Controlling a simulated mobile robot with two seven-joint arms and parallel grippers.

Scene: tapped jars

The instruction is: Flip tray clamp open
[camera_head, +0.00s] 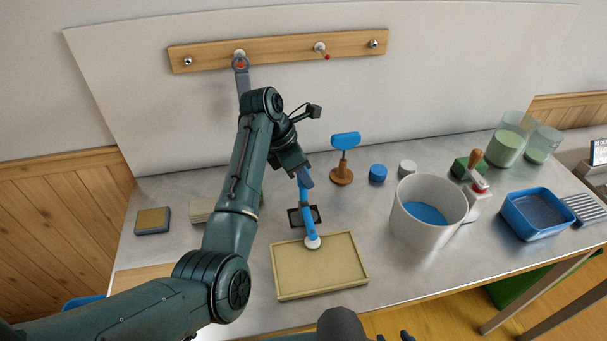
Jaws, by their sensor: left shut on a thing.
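The tan tray (320,265) lies flat near the front of the metal table. The tray clamp has a dark base plate (294,217) behind the tray's back edge, a blue arm (308,222) and a pale round pad (313,243) at the tray's back edge. My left gripper (305,180) reaches down from above and is shut on the upper end of the clamp's blue lever. The lever stands steeply; the gripper partly hides its top. Small dark tips at the bottom edge look like my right gripper (396,337), mostly cut off; its jaw state is unclear.
A white bucket (403,222) with blue contents stands right of the tray. A blue-topped wooden stand (341,176) and blue cap (377,173) are behind. A blue bin (530,235) and glass jars (509,138) are further right. A peg rail (280,50) hangs behind my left arm.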

